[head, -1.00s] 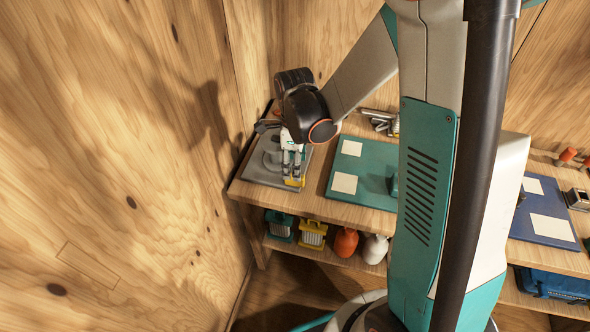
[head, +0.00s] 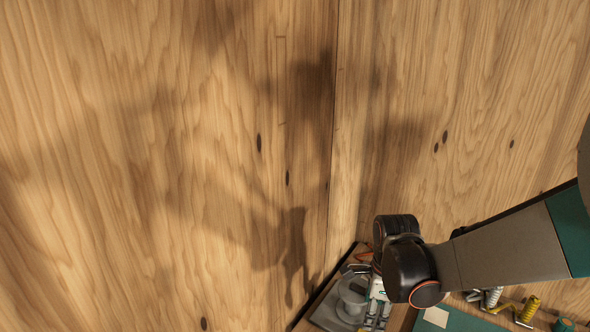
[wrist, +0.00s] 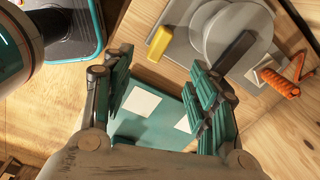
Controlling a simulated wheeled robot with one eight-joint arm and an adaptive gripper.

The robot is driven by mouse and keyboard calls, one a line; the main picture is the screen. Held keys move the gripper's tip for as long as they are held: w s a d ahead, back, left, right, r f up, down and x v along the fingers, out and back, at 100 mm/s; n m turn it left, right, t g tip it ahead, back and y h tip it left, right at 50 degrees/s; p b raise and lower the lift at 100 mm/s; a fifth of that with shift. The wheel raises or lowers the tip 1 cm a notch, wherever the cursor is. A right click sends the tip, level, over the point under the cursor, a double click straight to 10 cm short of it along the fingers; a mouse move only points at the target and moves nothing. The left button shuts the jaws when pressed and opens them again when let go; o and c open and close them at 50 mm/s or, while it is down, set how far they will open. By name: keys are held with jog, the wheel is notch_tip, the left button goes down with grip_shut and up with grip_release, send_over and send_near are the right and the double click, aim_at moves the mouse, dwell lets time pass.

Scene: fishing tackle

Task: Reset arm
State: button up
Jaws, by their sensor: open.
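My gripper (wrist: 165,98) is open and empty in the wrist view, its two teal-padded fingers spread wide apart. Between and beyond the fingers lies a teal mat (wrist: 150,125) with white squares. In the head view my gripper (head: 377,318) hangs at the bottom, over the table's left end, its fingertips cut by the frame edge. Beside it is a grey plate with a round grey fixture (head: 352,297). This round fixture also shows at the top of the wrist view (wrist: 240,35), apart from the fingers.
A yellow block (wrist: 159,43) lies on the grey plate's edge, and an orange tool (wrist: 283,80) lies to its right. A blue-edged tray (wrist: 85,50) is at upper left. Silver and yellow coiled parts (head: 527,310) lie right of the arm. Wooden walls (head: 200,130) stand close behind.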

jog(key=s+r+n+t, duration=0.6)
jog(key=s+r+n, duration=0.8)
jog(key=n, duration=0.7)
jog(key=shift+r, duration=0.55)
